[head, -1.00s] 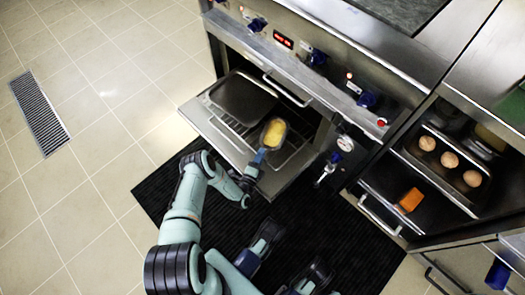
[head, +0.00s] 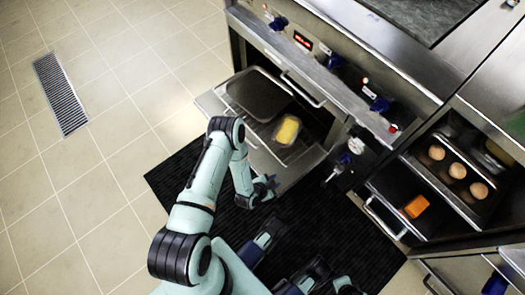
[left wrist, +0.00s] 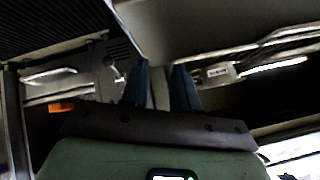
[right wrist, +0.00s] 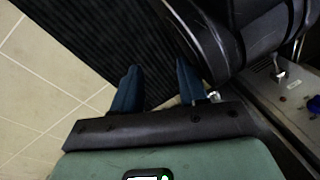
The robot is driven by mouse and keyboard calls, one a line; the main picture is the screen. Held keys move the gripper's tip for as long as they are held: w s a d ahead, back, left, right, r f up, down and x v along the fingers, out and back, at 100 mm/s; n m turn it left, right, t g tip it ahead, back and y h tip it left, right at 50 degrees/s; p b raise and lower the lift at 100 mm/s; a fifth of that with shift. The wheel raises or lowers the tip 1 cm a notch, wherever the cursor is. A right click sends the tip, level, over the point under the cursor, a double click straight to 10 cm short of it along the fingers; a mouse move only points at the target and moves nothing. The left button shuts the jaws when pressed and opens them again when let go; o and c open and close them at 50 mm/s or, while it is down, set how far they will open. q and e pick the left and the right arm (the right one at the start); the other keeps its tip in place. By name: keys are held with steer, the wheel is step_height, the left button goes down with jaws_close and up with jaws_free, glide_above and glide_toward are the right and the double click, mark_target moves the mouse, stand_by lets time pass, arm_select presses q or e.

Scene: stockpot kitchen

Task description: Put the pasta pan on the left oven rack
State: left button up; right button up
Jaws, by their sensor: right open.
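The pasta pan (head: 288,130), a small dish with yellow contents, rests on the wire oven rack (head: 262,134) in the open left oven, to the right of a large dark tray (head: 258,95). My left gripper (head: 271,184) is below the pan in the head view, apart from it, near the front edge of the lowered oven door. The left wrist view shows its two blue fingers (left wrist: 161,72) apart with nothing between them. My right gripper (right wrist: 153,78) is open and empty above the dark floor mat in the right wrist view.
The lowered oven door (head: 212,106) juts out over the black mat (head: 165,180). At right, a second open oven holds a tray with three round brown items (head: 457,170), and an orange block (head: 416,206) lies in front. Open tiled floor (head: 90,190) lies at left.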

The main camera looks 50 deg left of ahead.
arm_select(q)
steer(key=s+d+r+n+g+h, duration=0.1)
steer(key=s+d+r+n+g, duration=0.2)
steer(key=s+n, duration=0.2)
steer(key=s+d+r+n+g+h, duration=0.1)
steer(key=s+d+r+n+g, duration=0.2)
steer(key=s, duration=0.4)
steer(key=shift+s+d+r+n+g, duration=0.2)
steer(key=shift+s+r+n+g, duration=0.15)
steer(key=shift+n+g, duration=0.55)
steer(key=s+d+r+g+h+p, duration=0.1)
steer(key=s+d+r+p, duration=0.2)
steer(key=r+p, duration=0.8)
steer(key=s+d+r+m+g+h+p, duration=0.1)
steer(key=s+d+r+p, duration=0.2)
steer(key=r+p, duration=0.8)
step_height(320, 180, up, 3)
steer(key=shift+s+f+g+p, duration=0.2)
steer(key=shift+g+p, duration=0.1)
steer(key=shift+p, duration=0.05)
arm_select(e)
steer(key=s+a+r+g, duration=0.1)
steer(key=s+a+r, duration=0.2)
steer(key=r, duration=0.9)
steer(key=s+a+r+n+g+y, duration=0.1)
steer(key=s+a+r, duration=0.2)
steer(key=r, duration=0.9)
steer(key=shift+s+r+g+y, duration=0.2)
steer(key=shift+r+g+y, duration=0.1)
steer(key=shift+r+g, duration=0.1)
